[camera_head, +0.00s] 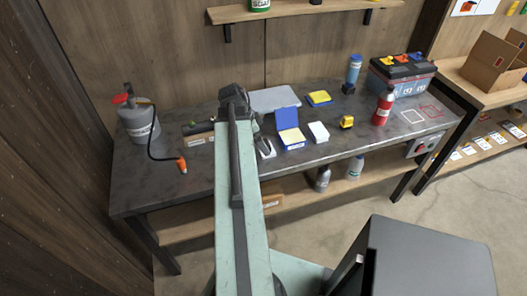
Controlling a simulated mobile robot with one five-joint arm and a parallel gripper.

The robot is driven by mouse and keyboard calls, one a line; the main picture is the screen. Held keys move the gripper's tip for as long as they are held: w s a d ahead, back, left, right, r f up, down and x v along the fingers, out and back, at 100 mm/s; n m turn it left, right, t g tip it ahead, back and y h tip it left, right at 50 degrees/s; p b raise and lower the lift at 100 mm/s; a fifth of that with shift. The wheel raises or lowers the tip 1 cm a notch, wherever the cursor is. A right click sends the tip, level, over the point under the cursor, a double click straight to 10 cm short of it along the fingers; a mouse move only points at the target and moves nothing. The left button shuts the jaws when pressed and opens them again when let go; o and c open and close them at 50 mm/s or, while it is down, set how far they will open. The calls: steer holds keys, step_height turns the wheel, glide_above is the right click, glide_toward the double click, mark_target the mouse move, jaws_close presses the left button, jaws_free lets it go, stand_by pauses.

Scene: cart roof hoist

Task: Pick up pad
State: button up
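Several pad-like things lie on the dark workbench (185,175), and I cannot tell for sure which is the pad. A blue case (287,118) stands open with a pale yellow pad (291,136) in its lower part. A small white block (318,131) lies just right of it. A yellow and blue flat piece (319,98) lies farther back. My gripper (265,148) points down at the end of my arm, left of the blue case. A whitish thing shows at its tips. The view is too small to tell whether the gripper is open or holds anything.
A red extinguisher-like bottle (383,107), a battery (401,75) and a yellow tape measure (347,122) stand to the right. A grey sprayer (138,124) with a hose is at left. A grey plate (274,99) lies behind my gripper. A wall shelf (305,9) hangs above.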

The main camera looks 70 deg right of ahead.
mark_target(266, 143)
steer(key=b+x, duration=0.4)
steer(key=x, duration=0.1)
steer(key=shift+s+d, duration=0.15)
steer(key=shift+d, duration=0.25)
steer(key=shift+r, duration=0.1)
steer(key=shift+c, duration=0.4)
steer(key=c, duration=1.4)
steer(key=shift+r, duration=0.15)
step_height(266, 143, up, 10)
steer(key=p, duration=1)
